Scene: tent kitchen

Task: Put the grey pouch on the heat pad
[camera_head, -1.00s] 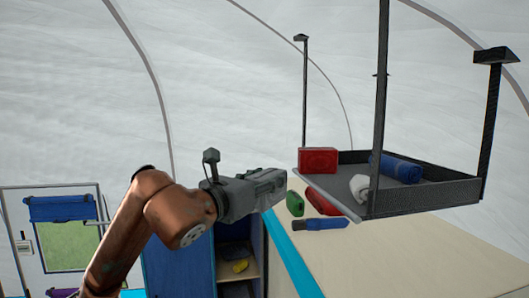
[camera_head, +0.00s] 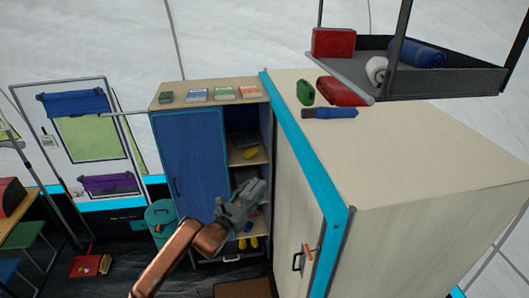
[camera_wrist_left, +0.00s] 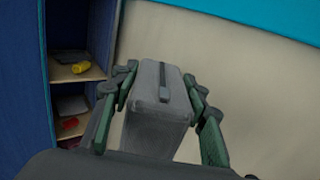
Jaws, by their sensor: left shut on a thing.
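The grey pouch (camera_wrist_left: 158,100) is a boxy grey case with a dark strip on its top. In the left wrist view it sits between the green-grey fingers of my left gripper (camera_wrist_left: 163,80), which is shut on it. In the head view my left gripper (camera_head: 252,193) shows in front of the open shelves, left of the big pale cabinet. The pouch is hard to tell from the grey gripper there. I cannot make out a heat pad in either view. My right gripper is not in view.
The pale cabinet (camera_head: 400,160) with a cyan edge fills the right. A hanging tray (camera_head: 460,82) is above it. The blue cupboard (camera_head: 190,155) and open shelves (camera_head: 248,155) stand behind my left arm. A teal bin (camera_head: 160,218) stands on the floor.

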